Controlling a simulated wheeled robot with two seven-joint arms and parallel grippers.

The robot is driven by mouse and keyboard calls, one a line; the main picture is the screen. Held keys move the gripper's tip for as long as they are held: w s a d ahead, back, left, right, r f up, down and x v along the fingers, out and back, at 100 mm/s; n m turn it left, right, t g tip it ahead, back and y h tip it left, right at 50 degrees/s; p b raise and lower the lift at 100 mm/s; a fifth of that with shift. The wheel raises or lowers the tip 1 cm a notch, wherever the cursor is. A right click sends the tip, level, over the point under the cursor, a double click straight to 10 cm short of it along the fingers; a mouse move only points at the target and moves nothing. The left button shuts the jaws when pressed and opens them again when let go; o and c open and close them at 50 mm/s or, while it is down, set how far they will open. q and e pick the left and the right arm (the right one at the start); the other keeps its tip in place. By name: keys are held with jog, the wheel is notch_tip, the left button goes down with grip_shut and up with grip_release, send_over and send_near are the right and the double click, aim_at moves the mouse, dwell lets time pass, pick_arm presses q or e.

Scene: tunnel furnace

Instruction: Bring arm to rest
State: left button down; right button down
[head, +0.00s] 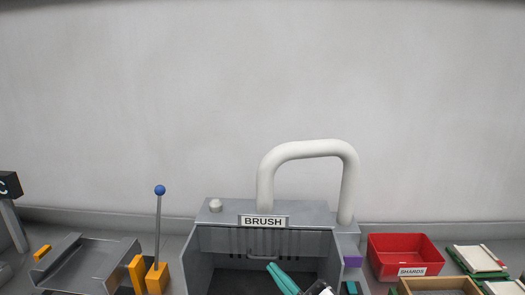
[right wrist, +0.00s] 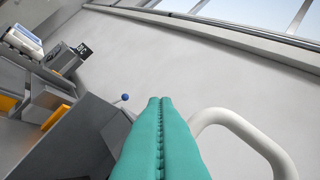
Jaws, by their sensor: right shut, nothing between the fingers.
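My right gripper (head: 274,268) has teal fingers. In the head view it shows at the bottom edge, in front of the open grey box labelled BRUSH (head: 264,221). In the right wrist view its two teal fingers (right wrist: 159,103) lie pressed together with nothing between them. They point up and away toward the plain wall. The rest of the right arm is cut off by the bottom of the head view. My left gripper does not show in either view.
A thick white pipe (head: 307,149) arches over the BRUSH box, close right of the fingers in the wrist view. A blue-knobbed lever (head: 158,228) and grey tray (head: 88,262) stand left. A red SHARDS bin (head: 403,248) and wooden tray (head: 438,283) stand right.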

jog(key=s+d+f+m+g+h, duration=0.1)
jog(key=s+d+f+m+h, duration=0.1)
jog(key=d+f+m+h, duration=0.5)
jog(key=s+d+f+m+g+h, duration=0.1)
jog(key=s+d+f+m+h, duration=0.2)
jog(key=d+f+m+h, duration=0.4)
jog(key=s+d+f+g, duration=0.1)
jog(key=s+f+g, duration=0.3)
jog(key=s, duration=0.3)
jog(key=s+d+f+m+g, duration=0.1)
jog(key=s+f+g, duration=0.2)
jog(key=s, duration=0.3)
jog(key=s+d+f+g, duration=0.1)
jog(key=s+f+g, duration=0.3)
jog(key=s, duration=0.3)
notch_tip(320, 180, down, 31)
jog(key=s+g+b, duration=0.1)
jog(key=s+b, duration=0.1)
jog(key=b, duration=0.1)
jog(key=s+d+f+g+b, duration=0.1)
jog(key=s+d+f+b, duration=0.1)
jog(key=s+f, duration=1.3)
jog(key=shift+s+d+f+b, duration=0.15)
jog(key=shift+d+f+b, duration=0.25)
jog(key=shift+d+f, duration=0.35)
